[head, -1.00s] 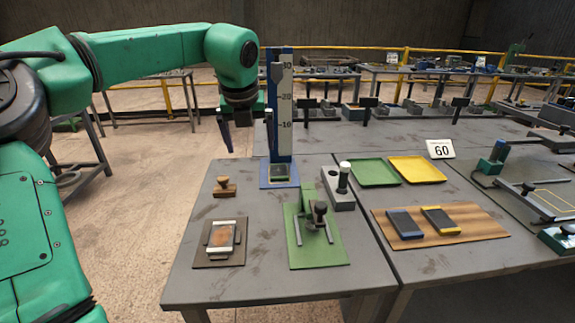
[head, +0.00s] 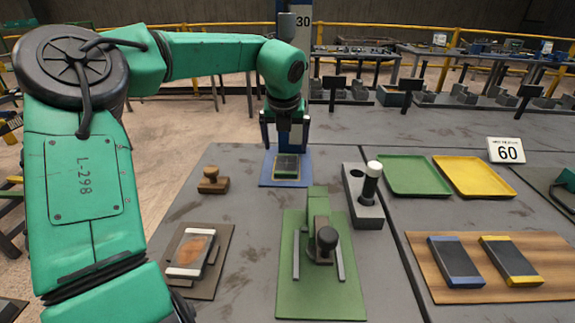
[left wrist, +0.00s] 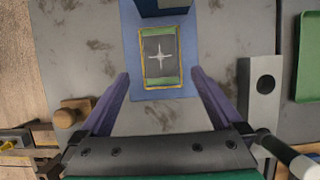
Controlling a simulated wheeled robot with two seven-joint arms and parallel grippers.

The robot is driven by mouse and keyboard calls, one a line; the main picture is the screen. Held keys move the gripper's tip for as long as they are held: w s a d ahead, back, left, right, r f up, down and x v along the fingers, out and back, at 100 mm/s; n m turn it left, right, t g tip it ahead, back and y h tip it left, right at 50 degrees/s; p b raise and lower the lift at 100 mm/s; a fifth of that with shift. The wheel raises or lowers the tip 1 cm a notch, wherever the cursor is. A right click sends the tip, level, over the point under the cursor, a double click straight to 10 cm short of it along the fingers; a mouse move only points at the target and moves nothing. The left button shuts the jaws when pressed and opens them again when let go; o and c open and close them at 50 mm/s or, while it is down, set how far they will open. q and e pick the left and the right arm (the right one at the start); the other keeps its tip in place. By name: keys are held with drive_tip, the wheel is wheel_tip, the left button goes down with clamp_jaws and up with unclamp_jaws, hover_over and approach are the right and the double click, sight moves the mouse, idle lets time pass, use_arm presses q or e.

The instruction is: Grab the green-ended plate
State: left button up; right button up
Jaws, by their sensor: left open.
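The green-ended plate (head: 286,164) is dark grey with green ends and lies flat on the blue base (head: 265,181) of the upright gauge. In the left wrist view the plate (left wrist: 160,48) shows a pale cross mark and a thin yellowish outline, at top centre. My left gripper (head: 285,138) is open and empty, its fingers pointing down just above the plate. In the left wrist view the left gripper (left wrist: 160,82) has its fingers spread wider than the plate, one to each side and short of it. My right gripper is not in view.
A wooden-handled stamp (head: 213,181) is left of the gauge. A green press (head: 320,225) stands in front, a grey block with a post (head: 364,205) to the right. Green (head: 414,177) and yellow (head: 474,178) trays and blue-ended (head: 455,262) and yellow-ended (head: 511,262) plates lie farther right.

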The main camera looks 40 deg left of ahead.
sight(287, 163)
use_arm(q)
drive_tip(key=p+x, duration=0.1)
drive_tip(key=x, duration=0.6)
drive_tip(key=shift+s+d+f, duration=0.1)
drive_tip(key=shift+d, duration=0.05)
drive_tip(key=shift+f, duration=0.4)
drive_tip(key=shift+r, duration=0.15)
drive_tip(key=c, duration=1.5)
clamp_jaws()
